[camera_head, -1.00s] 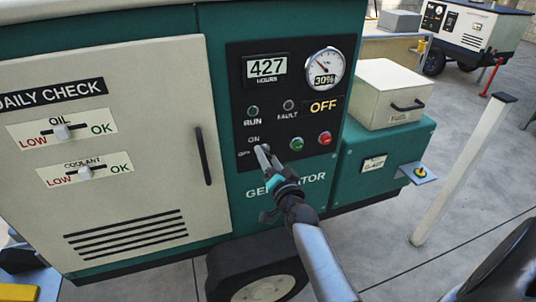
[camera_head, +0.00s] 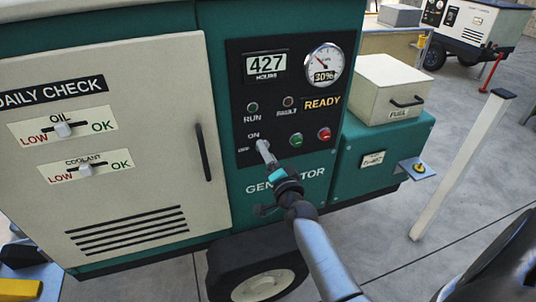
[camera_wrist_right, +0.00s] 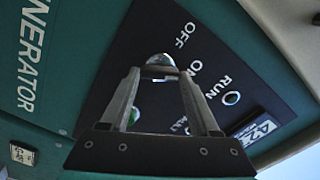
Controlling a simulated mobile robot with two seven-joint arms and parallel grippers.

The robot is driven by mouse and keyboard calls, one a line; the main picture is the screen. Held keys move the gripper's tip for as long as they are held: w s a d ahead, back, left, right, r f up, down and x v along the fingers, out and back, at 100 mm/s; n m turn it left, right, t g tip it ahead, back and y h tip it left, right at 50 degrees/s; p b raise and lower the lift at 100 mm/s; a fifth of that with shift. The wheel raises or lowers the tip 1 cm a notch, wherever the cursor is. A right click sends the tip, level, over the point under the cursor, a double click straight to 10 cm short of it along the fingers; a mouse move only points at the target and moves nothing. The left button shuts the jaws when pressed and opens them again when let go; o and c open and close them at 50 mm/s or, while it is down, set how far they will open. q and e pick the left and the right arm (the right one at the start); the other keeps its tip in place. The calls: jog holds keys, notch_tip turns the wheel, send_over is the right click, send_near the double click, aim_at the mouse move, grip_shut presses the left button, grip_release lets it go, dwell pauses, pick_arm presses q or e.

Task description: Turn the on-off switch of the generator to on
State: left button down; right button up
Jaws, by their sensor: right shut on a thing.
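The generator (camera_head: 225,60) is a teal cabinet with a dark control panel (camera_head: 312,110). The on-off switch (camera_wrist_right: 160,59) is a silver lever between the OFF and ON marks, and the fingers partly hide it in the head view. My right gripper (camera_head: 263,148) is at the switch, with its fingertips shut on the lever. In the right wrist view the two fingers (camera_wrist_right: 160,72) reach up to either side of the lever. The panel's status display (camera_head: 323,103) reads READY. My left gripper is not in view.
A green button (camera_head: 296,140) and a red button (camera_head: 324,134) sit right of the switch. A cream door (camera_head: 115,140) with a black handle (camera_head: 203,153) is at left. A fuel box (camera_head: 392,88) and a white post (camera_head: 462,165) stand at right.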

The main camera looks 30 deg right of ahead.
jog(key=o, duration=1.4)
jog(key=shift+c, duration=0.2)
pick_arm(q)
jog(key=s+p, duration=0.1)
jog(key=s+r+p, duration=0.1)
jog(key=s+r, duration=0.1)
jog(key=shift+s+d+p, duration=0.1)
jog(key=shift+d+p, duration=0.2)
jog(key=shift+p, duration=0.1)
pick_arm(e)
jog(key=v, duration=1.5)
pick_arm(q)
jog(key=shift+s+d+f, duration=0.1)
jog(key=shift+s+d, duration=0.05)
pick_arm(e)
jog(key=shift+s+a+r, duration=0.1)
jog(key=shift+a, duration=0.05)
